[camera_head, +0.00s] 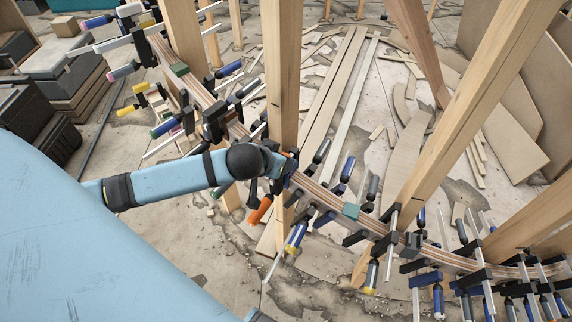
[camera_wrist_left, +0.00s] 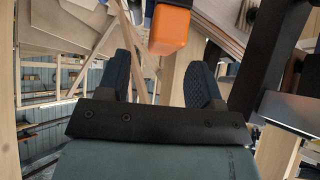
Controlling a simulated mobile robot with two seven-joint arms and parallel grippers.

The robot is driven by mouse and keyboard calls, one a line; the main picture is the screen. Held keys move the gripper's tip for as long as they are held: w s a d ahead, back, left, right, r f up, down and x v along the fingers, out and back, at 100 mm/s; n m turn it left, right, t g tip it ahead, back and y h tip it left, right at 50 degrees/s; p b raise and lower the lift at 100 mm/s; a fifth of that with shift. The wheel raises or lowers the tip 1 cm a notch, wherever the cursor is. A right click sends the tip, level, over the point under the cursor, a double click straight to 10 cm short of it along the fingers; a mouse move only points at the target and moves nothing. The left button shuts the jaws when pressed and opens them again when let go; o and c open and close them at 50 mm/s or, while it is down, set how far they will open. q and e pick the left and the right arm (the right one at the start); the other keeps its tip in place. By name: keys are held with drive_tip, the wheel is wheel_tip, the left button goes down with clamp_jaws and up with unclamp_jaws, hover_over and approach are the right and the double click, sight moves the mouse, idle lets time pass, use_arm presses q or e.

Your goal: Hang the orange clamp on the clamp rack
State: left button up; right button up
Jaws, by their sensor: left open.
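The orange clamp (camera_head: 261,209) is at the curved laminated stringer (camera_head: 325,197), its orange handle hanging below the stringer beside a wooden post. Much of its bar and jaws is hidden by my left arm and the post. In the left wrist view the orange handle (camera_wrist_left: 169,30) shows large at the top, ahead of the fingers. My left gripper (camera_wrist_left: 160,62) is open, with nothing between its two dark fingers. In the head view my left wrist is above and close to the orange clamp, and its fingers are hidden. I cannot make out a clamp rack. My right gripper is not in view.
Several blue- and yellow-handled clamps (camera_head: 296,236) crowd the stringer on both sides. Upright wooden posts (camera_head: 283,70) stand close to my left arm. Planks and scraps (camera_head: 335,80) litter the floor. Dark cases (camera_head: 40,120) and stacked boards stand at the left.

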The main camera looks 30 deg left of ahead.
use_arm(q)
drive_tip(key=x, duration=0.4)
drive_tip(key=shift+w+a, duration=0.1)
drive_tip(key=shift+w, duration=0.1)
clamp_jaws()
drive_tip(key=shift+r, duration=0.1)
